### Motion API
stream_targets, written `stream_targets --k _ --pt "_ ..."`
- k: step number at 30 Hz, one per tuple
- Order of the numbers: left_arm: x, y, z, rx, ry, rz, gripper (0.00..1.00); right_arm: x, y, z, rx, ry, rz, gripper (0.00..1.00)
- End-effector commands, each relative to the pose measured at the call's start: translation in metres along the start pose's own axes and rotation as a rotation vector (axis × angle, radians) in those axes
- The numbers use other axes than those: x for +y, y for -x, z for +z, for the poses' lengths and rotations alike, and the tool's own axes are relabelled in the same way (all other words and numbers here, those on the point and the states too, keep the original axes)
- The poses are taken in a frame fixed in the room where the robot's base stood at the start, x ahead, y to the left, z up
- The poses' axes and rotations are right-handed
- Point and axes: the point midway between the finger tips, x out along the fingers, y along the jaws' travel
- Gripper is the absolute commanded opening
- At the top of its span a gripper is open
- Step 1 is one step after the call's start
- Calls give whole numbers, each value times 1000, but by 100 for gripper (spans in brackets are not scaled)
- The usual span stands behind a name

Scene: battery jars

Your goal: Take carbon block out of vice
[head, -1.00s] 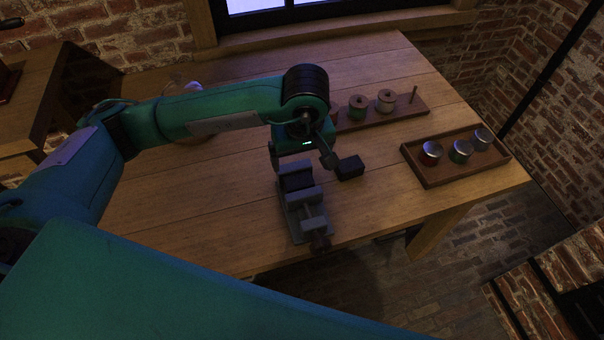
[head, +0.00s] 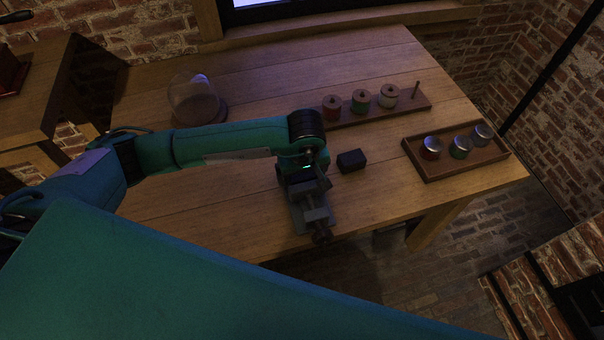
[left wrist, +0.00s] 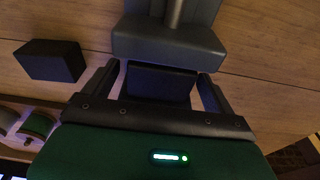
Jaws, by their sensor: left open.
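The grey vice (head: 317,216) stands near the front edge of the wooden table; its grey jaw also shows at the top of the left wrist view (left wrist: 168,42). My left gripper (head: 306,180) is over the back of the vice, pointing down and open. In the left wrist view a dark block-like piece (left wrist: 160,84) sits between its spread fingers, beside the grey jaw; I cannot tell whether the fingers touch it. A separate black block (head: 351,161) lies on the table just right of the vice, and shows at left in the wrist view (left wrist: 50,60). My right gripper is not in view.
A wooden tray (head: 462,171) with lidded jars stands at the right. A wooden rack (head: 410,104) with spools and a bare peg is at the back. A glass dome (head: 195,98) stands at the back left. The table between black block and tray is clear.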

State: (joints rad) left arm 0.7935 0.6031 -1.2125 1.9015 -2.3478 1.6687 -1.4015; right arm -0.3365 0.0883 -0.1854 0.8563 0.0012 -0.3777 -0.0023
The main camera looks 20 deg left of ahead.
Motion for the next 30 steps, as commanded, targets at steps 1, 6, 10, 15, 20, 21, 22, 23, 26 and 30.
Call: stream_targets --k 1,6,10,15,20,21,22,23,26,30 --pt "0 0 0 0 0 0 89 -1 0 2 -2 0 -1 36" --pt "0 0 0 0 -1 0 79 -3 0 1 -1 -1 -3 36" --pt "0 0 0 0 -1 0 54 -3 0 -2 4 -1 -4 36" --pt "0 1 0 0 -1 1 35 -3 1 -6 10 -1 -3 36" --pt "0 1 0 0 -1 1 35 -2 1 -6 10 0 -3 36" --pt "0 1 0 0 -1 1 35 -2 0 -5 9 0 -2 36" --pt "0 2 0 0 -1 1 35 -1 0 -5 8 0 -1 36" --pt "0 2 1 0 -1 1 35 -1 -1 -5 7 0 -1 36" --pt "0 5 2 1 -2 1 35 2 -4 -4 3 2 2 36" --pt "1 21 0 2 -1 3 35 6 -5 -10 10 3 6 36"
